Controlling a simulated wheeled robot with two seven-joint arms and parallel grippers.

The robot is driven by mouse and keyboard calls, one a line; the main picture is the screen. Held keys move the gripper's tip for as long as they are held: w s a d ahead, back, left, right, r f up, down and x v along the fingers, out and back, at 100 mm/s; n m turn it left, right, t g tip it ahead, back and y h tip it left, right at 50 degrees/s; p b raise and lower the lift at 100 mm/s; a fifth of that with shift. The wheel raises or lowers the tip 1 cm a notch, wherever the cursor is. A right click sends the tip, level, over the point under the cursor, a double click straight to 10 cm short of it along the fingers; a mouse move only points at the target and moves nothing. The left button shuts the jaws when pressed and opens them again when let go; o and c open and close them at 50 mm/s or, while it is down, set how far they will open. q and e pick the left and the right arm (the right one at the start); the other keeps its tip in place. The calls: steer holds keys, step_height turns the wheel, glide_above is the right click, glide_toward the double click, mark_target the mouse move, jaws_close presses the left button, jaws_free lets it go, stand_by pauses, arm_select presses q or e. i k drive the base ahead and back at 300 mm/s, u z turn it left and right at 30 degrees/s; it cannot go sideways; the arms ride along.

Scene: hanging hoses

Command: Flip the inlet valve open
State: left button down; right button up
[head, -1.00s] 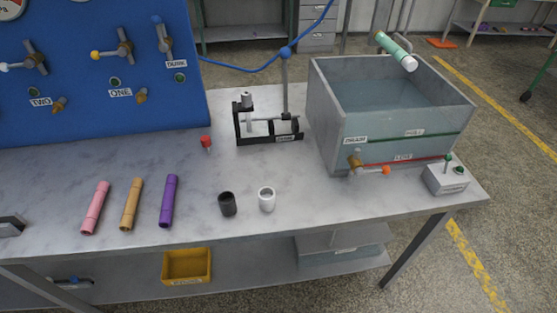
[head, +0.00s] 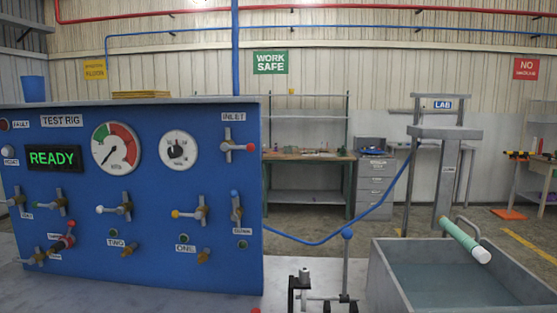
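The inlet valve (head: 228,147) is on the upper right of the blue test rig panel (head: 75,215), below the INLET label (head: 233,117). Its grey lever lies level and points right, ending in a red tip (head: 250,147). Neither of my grippers shows in the head view. Nothing covers the inlet valve.
Several other valves sit lower on the panel, with a pressure gauge (head: 116,147), a dial (head: 178,150) and a green READY display (head: 53,158). A grey water tank (head: 385,280) with a green tube (head: 460,236) is at right. A black stand (head: 298,285) is in front.

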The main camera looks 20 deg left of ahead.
mark_target(225, 147)
steer(key=k, duration=1.35)
steer(key=u, duration=0.8)
steer(key=i, duration=1.6)
steer(key=z, duration=0.7)
